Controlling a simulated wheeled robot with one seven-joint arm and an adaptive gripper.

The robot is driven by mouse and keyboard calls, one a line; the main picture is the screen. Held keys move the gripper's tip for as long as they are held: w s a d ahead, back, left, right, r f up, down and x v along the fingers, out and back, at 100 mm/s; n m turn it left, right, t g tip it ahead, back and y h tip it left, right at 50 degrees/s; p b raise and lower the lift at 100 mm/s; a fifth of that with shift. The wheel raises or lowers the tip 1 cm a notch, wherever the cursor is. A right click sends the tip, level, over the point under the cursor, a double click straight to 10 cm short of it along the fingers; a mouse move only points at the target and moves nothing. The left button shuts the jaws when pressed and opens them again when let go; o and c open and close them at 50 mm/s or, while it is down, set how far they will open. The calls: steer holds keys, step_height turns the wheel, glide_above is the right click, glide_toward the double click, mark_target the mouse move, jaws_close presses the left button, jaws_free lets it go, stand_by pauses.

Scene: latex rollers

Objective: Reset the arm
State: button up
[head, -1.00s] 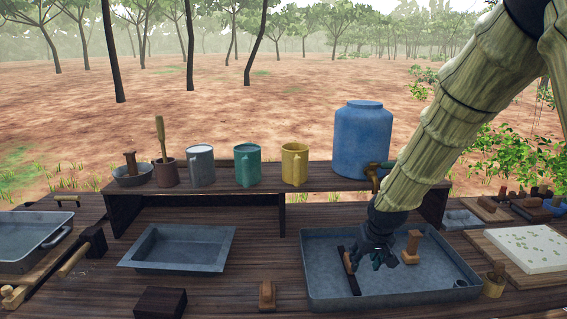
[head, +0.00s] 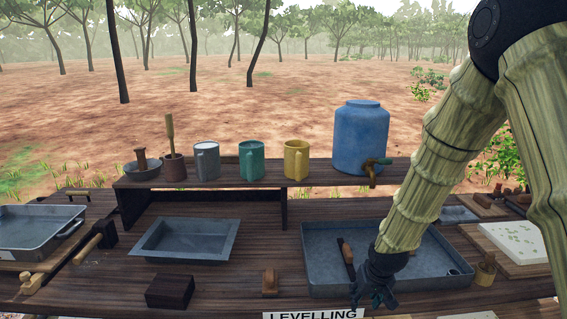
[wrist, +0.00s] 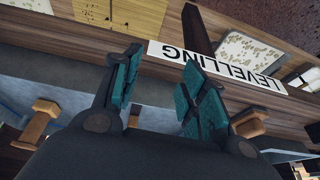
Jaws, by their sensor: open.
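My gripper (head: 372,297) is at the front edge of the large grey tray (head: 318,240), in front of the tray in the head view. In the wrist view my gripper (wrist: 160,78) has its two teal-padded fingers apart with nothing between them. The white LEVELLING label (wrist: 218,68) lies beyond the fingertips there, and the label (head: 312,314) shows at the bottom of the head view, partly cut off. A dark tool with a wooden top (head: 346,258) lies in the large tray, left of my arm.
A smaller grey tray (head: 228,246) sits mid-table. A wooden block tool (head: 269,283) and a dark block (head: 170,291) stand in front. The shelf holds a blue tank (head: 360,140), a grey mug (head: 207,162), a green mug (head: 252,162) and a yellow mug (head: 297,162).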

steer(key=s+f+g, duration=0.2)
steer(key=s+f, duration=1.5)
steer(key=f, duration=0.3)
steer(key=s+f+g, duration=0.1)
steer(key=s+f, duration=0.3)
steer(key=s, duration=0.7)
steer(key=s+f, duration=0.5)
steer(key=s, duration=0.6)
steer(key=shift+d+m+g, duration=0.2)
steer(key=shift+m+g, duration=0.2)
steer(key=shift+f, duration=0.1)
